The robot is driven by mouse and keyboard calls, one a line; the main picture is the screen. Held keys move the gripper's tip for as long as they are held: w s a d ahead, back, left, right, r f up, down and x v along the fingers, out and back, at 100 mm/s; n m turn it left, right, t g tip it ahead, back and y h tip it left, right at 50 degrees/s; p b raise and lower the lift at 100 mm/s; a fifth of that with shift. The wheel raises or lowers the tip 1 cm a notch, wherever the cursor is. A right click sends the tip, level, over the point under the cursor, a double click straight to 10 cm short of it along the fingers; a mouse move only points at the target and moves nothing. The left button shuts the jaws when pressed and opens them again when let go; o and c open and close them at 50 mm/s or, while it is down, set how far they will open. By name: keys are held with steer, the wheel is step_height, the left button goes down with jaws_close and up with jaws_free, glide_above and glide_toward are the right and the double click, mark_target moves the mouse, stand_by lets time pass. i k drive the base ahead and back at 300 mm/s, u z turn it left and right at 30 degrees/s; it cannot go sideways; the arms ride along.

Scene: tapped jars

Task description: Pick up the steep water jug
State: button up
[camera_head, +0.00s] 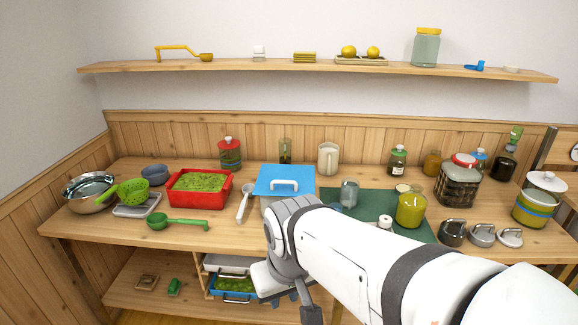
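A cream jug (328,159) with a handle stands upright toward the back of the counter, right of the blue-lidded box. It is the clearest jug shape in view, but no label shows that it is the steep water jug. My white arm crosses the lower right, and its wrist is in front of the counter's front edge. My gripper (284,299) is low in front of the lower shelf, well apart from the jug. Its fingers are mostly hidden by the wrist, so its opening is unclear.
The blue-lidded box (283,180) stands in front and left of the jug. A glass jar (349,193) and a yellow-green jar (411,208) stand on or by the dark green mat (376,203). A red tray (198,187) is at left. A wall shelf (230,67) runs above.

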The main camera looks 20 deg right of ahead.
mark_target(349, 188)
steer(key=z, duration=0.25)
steer(key=i, duration=0.7)
steer(key=z, duration=0.55)
steer(key=k, duration=0.9)
steer(key=z, duration=0.15)
steer(key=i, duration=1.4)
